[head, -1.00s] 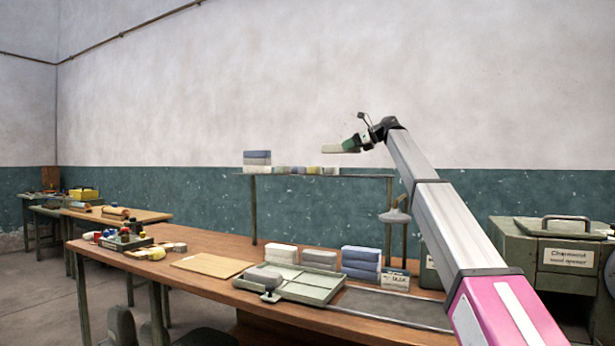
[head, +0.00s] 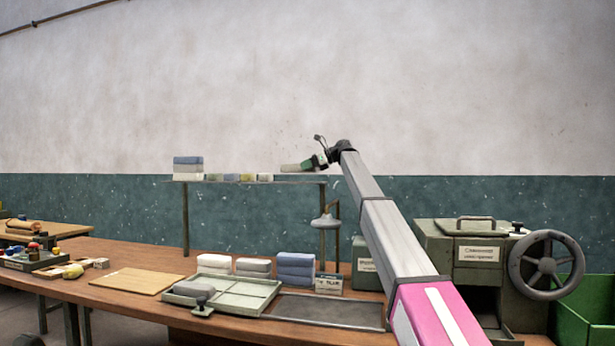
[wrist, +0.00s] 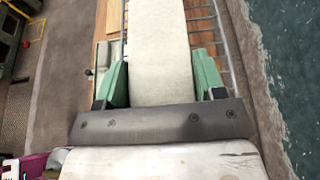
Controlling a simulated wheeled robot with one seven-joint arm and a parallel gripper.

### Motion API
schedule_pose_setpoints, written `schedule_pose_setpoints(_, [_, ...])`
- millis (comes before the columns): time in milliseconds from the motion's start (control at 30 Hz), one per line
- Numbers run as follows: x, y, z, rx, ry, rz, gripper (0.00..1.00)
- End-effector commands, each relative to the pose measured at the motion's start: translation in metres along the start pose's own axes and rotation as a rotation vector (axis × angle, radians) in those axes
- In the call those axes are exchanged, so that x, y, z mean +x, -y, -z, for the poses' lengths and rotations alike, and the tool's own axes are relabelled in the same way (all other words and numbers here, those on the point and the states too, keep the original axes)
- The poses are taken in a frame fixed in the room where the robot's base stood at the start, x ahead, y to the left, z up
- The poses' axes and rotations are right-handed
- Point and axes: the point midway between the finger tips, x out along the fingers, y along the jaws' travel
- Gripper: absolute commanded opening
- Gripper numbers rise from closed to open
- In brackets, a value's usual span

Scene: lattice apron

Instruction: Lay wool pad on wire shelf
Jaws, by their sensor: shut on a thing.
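The wool pad is a long off-white strip. It lies between the green fingers of my gripper (wrist: 162,80), which is shut on it in the wrist view. The pad (wrist: 159,35) points away from the wrist there. In the head view my gripper (head: 312,163) holds the pad (head: 292,168) roughly level, a little above the right part of the wire shelf (head: 300,181). A narrow gap shows between pad and shelf. In the wrist view the shelf's wires (wrist: 203,27) show beside and below the pad.
Folded blue and white cloths (head: 188,167) and several small rolled pieces (head: 230,177) occupy the shelf's left and middle. The shelf's right end looks clear. Below, the bench (head: 130,262) holds towel stacks (head: 296,268) and a grey-green tray (head: 240,292). A hanging lamp-like fixture (head: 326,220) is under the shelf's right end.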

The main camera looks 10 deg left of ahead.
Motion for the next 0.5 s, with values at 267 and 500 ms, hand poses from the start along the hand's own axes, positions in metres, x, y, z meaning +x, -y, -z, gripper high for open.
schedule_pose_setpoints(267, [0.012, -0.001, 0.030, 0.001, 0.000, 0.000, 0.40])
schedule_pose_setpoints(500, [0.015, 0.000, 0.037, 0.000, 0.000, 0.000, 0.40])
